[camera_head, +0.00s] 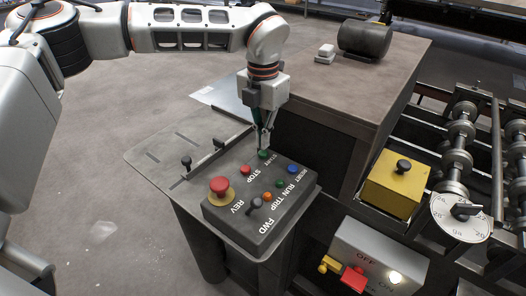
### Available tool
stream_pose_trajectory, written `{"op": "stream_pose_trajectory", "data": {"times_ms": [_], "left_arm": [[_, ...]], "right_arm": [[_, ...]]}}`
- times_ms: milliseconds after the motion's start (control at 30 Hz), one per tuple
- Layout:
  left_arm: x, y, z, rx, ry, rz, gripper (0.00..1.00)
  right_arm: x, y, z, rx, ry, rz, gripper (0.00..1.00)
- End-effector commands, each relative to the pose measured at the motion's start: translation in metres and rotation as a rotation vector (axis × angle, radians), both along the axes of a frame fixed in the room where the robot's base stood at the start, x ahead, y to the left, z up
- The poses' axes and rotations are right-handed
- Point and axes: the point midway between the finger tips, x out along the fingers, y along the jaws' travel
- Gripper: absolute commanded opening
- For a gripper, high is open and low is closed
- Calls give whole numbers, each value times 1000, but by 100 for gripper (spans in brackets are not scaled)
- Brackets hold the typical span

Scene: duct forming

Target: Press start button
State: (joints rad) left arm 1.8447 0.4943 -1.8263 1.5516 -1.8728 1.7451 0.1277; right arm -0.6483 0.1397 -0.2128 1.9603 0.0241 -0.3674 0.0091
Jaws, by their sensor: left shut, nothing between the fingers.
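The grey control box (258,222) sits on a metal stand. The green start button (264,154) is at its far edge, beside the START label. My left gripper (262,146) points down from above with its fingers shut and empty. Its fingertips are at or just above the start button; I cannot tell whether they touch it. The red stop button (245,169) is just left of it. My right gripper does not show.
A large red emergency knob (220,186) and a black selector rise from the control box. A blue button (292,169) is on the right. A yellow box (394,182), rollers and a dial stand to the right. A workbench (330,95) is behind.

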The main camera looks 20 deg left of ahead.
Motion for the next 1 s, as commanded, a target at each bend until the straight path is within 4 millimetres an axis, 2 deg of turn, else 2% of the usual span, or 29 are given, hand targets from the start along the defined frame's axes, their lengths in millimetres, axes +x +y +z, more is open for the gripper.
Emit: {"op": "stream_pose_trajectory", "data": {"times_ms": [1000], "left_arm": [[0,0,-9,0,0,0,0]], "right_arm": [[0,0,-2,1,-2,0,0]]}}
